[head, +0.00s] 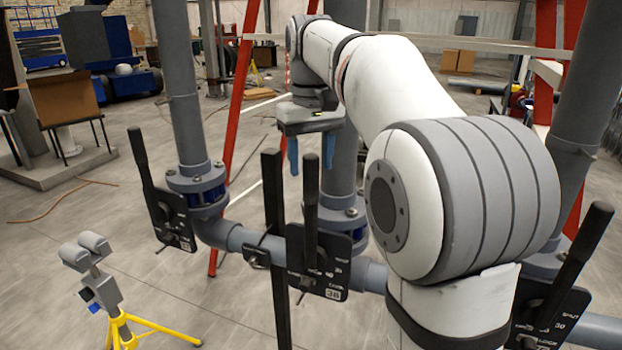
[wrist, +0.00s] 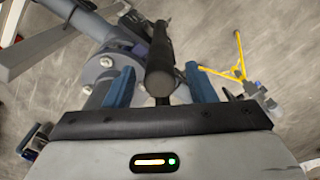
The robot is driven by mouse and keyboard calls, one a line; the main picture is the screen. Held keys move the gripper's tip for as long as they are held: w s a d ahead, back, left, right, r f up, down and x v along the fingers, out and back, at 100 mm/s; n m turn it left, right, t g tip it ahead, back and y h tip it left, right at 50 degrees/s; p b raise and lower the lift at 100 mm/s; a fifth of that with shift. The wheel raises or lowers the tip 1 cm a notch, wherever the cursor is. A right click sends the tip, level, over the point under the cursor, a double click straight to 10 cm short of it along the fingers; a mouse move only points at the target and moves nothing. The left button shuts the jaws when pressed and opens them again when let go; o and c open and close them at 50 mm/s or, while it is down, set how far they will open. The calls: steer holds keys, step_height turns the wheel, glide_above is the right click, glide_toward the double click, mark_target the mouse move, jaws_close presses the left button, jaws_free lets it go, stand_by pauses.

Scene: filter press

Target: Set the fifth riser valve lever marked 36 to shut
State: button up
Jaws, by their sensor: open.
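The middle valve lever (head: 311,195) is a black bar standing nearly upright on a dark plate (head: 337,272). A small white tag on that plate seems to read 36. My gripper (head: 310,155) hangs over it, with its two blue fingers apart and pointing down. The lever's top shows between the fingers in the head view. In the wrist view the lever (wrist: 160,55) runs between the blue fingers (wrist: 163,78), with a visible gap on either side. Contact cannot be made out. The lever's lower end and part of the pipe behind are hidden.
Another black lever (head: 142,165) stands at the left riser, and one (head: 582,250) leans right at the right riser. A dark upright post (head: 273,230) stands just left of the middle lever. A yellow tripod (head: 125,330) stands at lower left. Red frame legs rise behind.

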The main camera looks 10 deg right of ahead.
mark_target(311, 179)
steer(key=shift+f, duration=2.25)
steer(key=shift+c, duration=0.2)
